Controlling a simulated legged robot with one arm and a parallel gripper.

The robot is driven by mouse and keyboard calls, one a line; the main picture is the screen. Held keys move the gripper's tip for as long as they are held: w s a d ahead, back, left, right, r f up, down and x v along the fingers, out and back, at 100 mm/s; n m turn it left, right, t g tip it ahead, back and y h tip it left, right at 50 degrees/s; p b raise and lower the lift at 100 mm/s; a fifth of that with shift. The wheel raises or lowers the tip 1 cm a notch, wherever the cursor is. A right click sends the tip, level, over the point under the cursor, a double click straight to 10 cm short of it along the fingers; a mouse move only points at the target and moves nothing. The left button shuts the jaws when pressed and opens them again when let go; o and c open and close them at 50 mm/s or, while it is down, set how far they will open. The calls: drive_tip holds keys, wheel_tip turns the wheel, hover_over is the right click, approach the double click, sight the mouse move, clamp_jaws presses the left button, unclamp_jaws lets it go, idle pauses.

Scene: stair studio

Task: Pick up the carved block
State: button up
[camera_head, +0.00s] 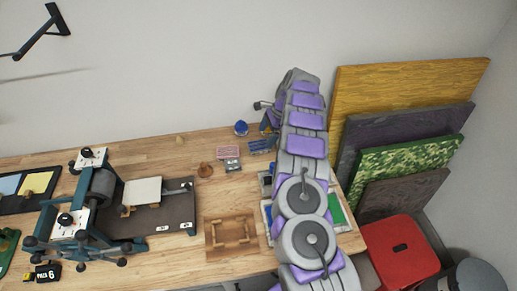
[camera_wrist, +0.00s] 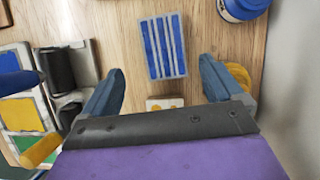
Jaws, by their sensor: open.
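A blue block with pale lengthwise stripes (camera_wrist: 163,46), which looks like the carved block, lies flat on the wooden table in the wrist view. It also shows in the head view (camera_head: 260,146), just left of my arm. A smaller pale block with yellow marks (camera_wrist: 163,103) lies nearer, partly hidden by my gripper. My gripper (camera_wrist: 164,84) is open and empty, its two blue-grey fingers apart. The striped block lies ahead of the fingertips, between their lines, with no visible contact. In the head view my arm mostly hides the gripper.
A blue round jar (camera_wrist: 243,8) stands right of the striped block. A press (camera_head: 100,190) and a wooden frame (camera_head: 231,233) stand farther off. Leaning boards and a red stool (camera_head: 402,250) are at right.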

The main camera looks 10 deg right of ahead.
sight(259, 145)
drive_tip(key=shift+w+b+x, duration=0.2)
drive_tip(key=shift+b+x, duration=0.2)
drive_tip(key=shift+x, duration=1.15)
drive_tip(key=shift+w+b+x, duration=0.15)
drive_tip(key=shift+b+x, duration=0.2)
drive_tip(key=shift+x, duration=1.25)
drive_tip(key=shift+a+r, duration=0.1)
drive_tip(key=c, duration=1.2)
